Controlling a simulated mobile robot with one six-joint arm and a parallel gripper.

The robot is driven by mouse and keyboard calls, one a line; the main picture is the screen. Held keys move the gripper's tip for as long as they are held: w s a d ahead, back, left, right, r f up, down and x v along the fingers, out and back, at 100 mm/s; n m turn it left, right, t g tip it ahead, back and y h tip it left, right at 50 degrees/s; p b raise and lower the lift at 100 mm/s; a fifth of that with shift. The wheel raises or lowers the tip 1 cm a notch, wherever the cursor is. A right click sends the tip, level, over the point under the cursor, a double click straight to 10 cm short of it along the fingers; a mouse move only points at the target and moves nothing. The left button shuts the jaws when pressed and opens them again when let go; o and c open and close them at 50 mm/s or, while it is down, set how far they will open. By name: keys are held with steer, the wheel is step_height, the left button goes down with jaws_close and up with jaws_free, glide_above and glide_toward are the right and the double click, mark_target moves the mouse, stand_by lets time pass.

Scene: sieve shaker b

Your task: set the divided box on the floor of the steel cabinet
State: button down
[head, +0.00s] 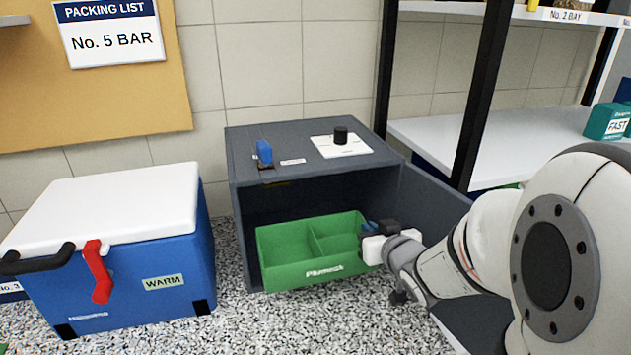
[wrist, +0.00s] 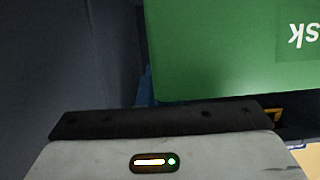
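The green divided box (head: 318,267) stands in the opening of the grey steel cabinet (head: 243,233). Its two compartments face up, and it looks about level. I cannot tell whether its underside touches the cabinet floor, which it hides. My gripper (head: 371,228) is at the box's right end, with blue fingertips at that end wall, and looks shut on it. In the wrist view the box's green front face (wrist: 235,50) with upside-down lettering hides most of the fingers. A sliver of blue finger shows against the box's edge.
The cabinet door (head: 432,205) stands open at right, behind my arm. A blue cooler (head: 140,270) with a white lid stands to the left. A blue item (head: 264,152) and a white plate with a black knob (head: 341,144) are on the cabinet top. White shelves (head: 430,135) stand at right.

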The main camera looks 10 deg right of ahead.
steer(key=w+a+p, duration=0.1)
steer(key=w+a, duration=0.1)
steer(key=w, duration=0.6)
steer(key=w+a, duration=0.2)
steer(key=w, duration=0.7)
steer(key=f, duration=0.6)
steer(key=shift+s+d, duration=0.15)
steer(key=shift+s, duration=0.15)
steer(key=shift+w+f+p, duration=0.25)
steer(key=shift+f+p, duration=0.2)
steer(key=shift+p, duration=0.05)
steer(key=shift+f, duration=0.15)
steer(key=c, duration=1.6)
jaws_free()
